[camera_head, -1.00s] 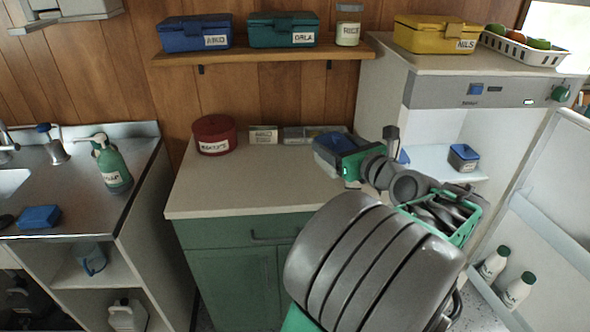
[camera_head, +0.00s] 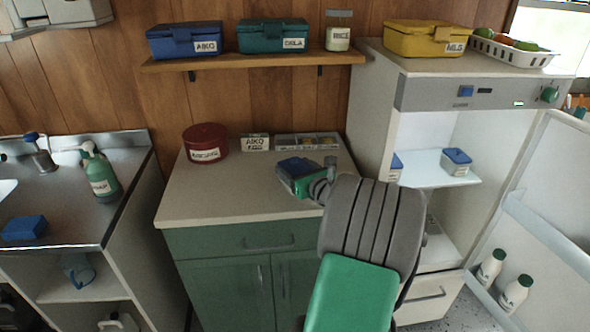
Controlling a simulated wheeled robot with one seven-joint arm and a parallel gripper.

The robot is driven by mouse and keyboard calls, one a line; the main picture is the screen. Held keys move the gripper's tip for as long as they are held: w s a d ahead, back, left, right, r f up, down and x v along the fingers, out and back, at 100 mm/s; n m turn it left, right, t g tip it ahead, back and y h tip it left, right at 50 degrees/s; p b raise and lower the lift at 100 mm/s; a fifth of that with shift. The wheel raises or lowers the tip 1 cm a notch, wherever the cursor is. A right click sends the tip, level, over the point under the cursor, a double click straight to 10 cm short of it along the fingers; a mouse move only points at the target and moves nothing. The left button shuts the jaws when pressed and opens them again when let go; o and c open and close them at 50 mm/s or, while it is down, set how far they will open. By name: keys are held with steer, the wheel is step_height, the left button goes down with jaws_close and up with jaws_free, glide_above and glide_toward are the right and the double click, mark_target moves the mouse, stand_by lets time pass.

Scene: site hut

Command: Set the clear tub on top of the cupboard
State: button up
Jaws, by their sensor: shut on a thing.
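The cupboard (camera_head: 230,245) is green with a pale top (camera_head: 205,190). My gripper (camera_head: 291,175) is over the right part of that top, shut on a tub with a blue lid (camera_head: 295,164). The tub's body and the fingertips are mostly hidden by the green hand, so I cannot tell whether the tub touches the top or hangs just above it. Similar small tubs with blue lids stand in the open fridge, one on the right of its shelf (camera_head: 457,160) and one partly hidden on the left (camera_head: 396,166).
A red round tin (camera_head: 205,143), a name card (camera_head: 255,142) and a divided tray (camera_head: 306,141) stand along the cupboard's back. The top's front left is clear. A wall shelf (camera_head: 250,60) with boxes hangs above. The fridge (camera_head: 376,120) stands close on the right.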

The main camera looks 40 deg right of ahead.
steer(key=o, duration=1.6)
steer(key=shift+s+r, duration=0.1)
steer(key=shift+s, duration=0.2)
steer(key=v, duration=1.1)
steer(key=shift+s+a, duration=0.1)
steer(key=shift+s, duration=0.15)
